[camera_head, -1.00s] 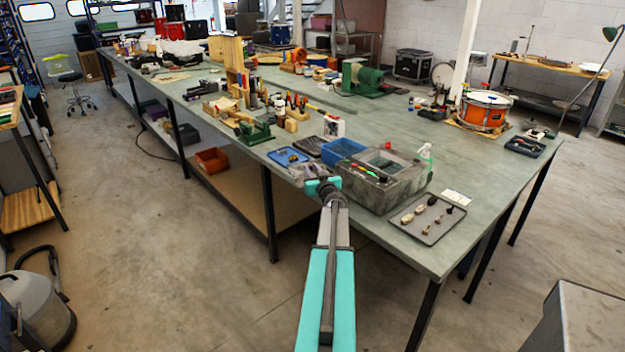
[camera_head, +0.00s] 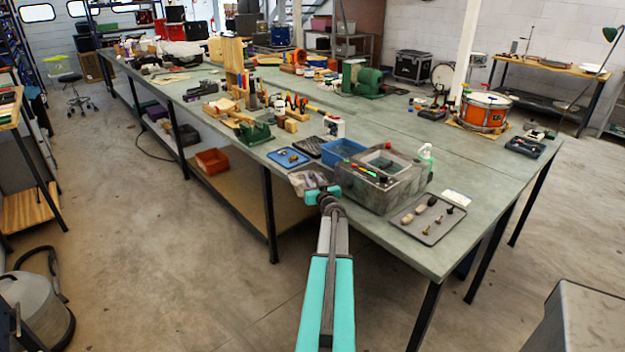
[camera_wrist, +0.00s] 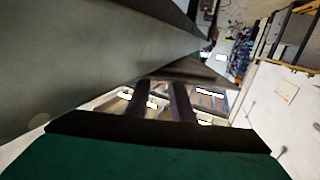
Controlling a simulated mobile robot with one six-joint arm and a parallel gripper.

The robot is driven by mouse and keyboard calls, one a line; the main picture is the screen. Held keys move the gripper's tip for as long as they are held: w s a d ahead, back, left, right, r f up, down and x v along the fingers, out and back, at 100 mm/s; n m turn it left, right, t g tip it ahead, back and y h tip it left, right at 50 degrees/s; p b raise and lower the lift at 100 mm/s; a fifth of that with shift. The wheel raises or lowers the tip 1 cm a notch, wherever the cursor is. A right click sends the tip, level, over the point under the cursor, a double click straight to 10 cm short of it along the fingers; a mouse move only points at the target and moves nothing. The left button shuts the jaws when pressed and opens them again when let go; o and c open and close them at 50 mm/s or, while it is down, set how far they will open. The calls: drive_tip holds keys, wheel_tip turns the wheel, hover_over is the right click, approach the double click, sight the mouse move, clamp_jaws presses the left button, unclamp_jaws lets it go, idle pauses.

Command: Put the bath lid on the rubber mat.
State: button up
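The grey bath (camera_head: 350,190) is a speckled box on the near part of the bench. A rectangular panel or opening shows on its top, with a small red piece at its back edge; I cannot tell the lid's outline clearly. A flat dark mat (camera_head: 309,146) lies behind the bath to the left, though I cannot be sure it is the rubber mat. My gripper (camera_head: 322,195) is in front of the bath's left side, near the bench's front edge. In the wrist view its two dark fingers (camera_wrist: 162,100) stand apart with nothing visible between them.
A blue bin (camera_head: 342,150) and a blue tray (camera_head: 288,158) are near the bath. A grey cloth-like thing (camera_head: 304,180) lies at the bench edge by my gripper. A grey tray of small tools (camera_head: 430,232) and a spray bottle (camera_head: 426,155) are to the right.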

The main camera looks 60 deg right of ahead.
drive_tip(key=o, duration=0.4)
drive_tip(key=shift+o, duration=0.2)
drive_tip(key=shift+r, duration=0.15)
drive_tip(key=shift+s, duration=0.1)
drive_tip(key=b+v, duration=0.1)
drive_tip(key=v, duration=1)
drive_tip(key=shift+s+a, duration=0.3)
drive_tip(key=shift+w, duration=0.1)
idle(0.5)
